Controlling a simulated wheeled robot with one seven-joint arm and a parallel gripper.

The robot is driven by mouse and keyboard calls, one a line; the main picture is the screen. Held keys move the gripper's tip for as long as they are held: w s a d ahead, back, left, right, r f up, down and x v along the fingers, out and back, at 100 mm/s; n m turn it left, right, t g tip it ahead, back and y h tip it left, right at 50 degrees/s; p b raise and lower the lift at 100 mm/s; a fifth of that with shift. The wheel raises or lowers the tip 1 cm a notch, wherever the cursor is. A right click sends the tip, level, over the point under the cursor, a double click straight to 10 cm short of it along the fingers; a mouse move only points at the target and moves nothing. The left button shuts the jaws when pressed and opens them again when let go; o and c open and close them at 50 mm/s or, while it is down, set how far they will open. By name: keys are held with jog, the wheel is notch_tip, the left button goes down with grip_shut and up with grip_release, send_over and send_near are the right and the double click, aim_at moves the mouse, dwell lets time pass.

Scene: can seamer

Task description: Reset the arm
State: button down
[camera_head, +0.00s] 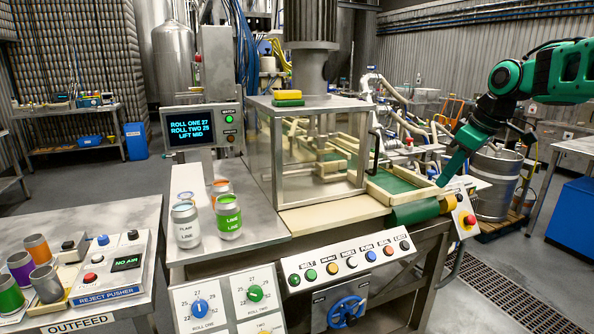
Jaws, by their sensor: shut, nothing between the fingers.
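My green arm (560,70) comes in from the right edge and bends down at a dark wrist joint. My gripper (446,178) points down and left, at the right end of the seamer's green belt (390,182). It looks shut and holds nothing; its fingertips are small in this view. I cannot tell whether it touches the belt frame.
The seamer's clear guard (310,150) stands left of my gripper, with a sponge (289,94) on top. Several cans, including a green-labelled one (228,216), stand on the steel table. A red stop button (469,220) and steel keg (494,182) are close to my gripper.

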jog(key=s+d+f+m+g, duration=0.1)
jog(key=s+f+m, duration=0.3)
jog(key=s, duration=0.8)
jog(key=s+d+f+m+g+h, duration=0.1)
jog(key=s+f+m, duration=0.4)
jog(key=s, duration=0.8)
jog(key=s+d+f+m+g+h, duration=0.1)
jog(key=s+d+f+m+g, duration=0.1)
jog(key=s+f+m, duration=0.3)
jog(key=s+f, duration=0.3)
jog(key=s, duration=0.4)
jog(key=shift+s, duration=0.15)
jog(key=shift+w+f, duration=0.3)
jog(key=shift+w, duration=0.35)
